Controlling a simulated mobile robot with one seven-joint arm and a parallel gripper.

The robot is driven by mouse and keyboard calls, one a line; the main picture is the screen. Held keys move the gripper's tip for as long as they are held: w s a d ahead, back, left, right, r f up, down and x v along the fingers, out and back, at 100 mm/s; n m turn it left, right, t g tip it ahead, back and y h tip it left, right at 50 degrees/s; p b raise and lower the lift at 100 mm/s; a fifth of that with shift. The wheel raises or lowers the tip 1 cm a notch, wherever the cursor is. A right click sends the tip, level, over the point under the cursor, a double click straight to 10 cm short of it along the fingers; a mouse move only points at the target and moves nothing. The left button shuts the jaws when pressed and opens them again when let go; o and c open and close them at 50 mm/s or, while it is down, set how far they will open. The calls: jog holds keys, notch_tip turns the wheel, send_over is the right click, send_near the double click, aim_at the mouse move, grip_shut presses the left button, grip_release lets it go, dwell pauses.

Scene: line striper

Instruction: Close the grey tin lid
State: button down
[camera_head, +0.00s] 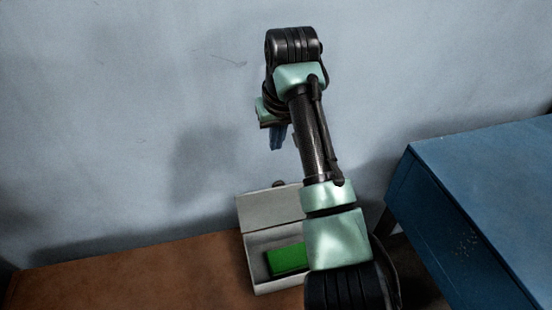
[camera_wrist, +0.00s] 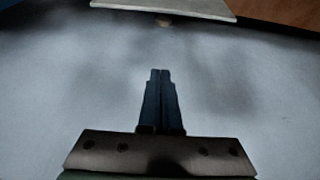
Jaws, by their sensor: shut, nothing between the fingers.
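The grey tin (camera_head: 253,268) stands on the brown table in the head view, partly hidden by my arm. Its lid (camera_head: 270,207) is up and leans back toward the wall, so the inside shows. A green block (camera_head: 287,259) lies in the tin. My gripper (camera_head: 277,140) is above the tin and the lid, near the wall, and touches neither. In the wrist view its dark fingers (camera_wrist: 160,75) are together and empty.
The brown table top (camera_head: 130,275) is clear to the left of the tin. A blue cabinet or table (camera_head: 480,190) stands at the right. A pale blue wall (camera_head: 120,110) rises close behind the tin and my gripper.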

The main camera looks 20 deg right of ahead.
aim_at(280, 202)
notch_tip(280, 202, down, 9)
jog(key=shift+s+p, duration=0.4)
jog(key=shift+s, duration=0.05)
dwell(0.4)
jog(key=shift+a, duration=0.1)
dwell(0.3)
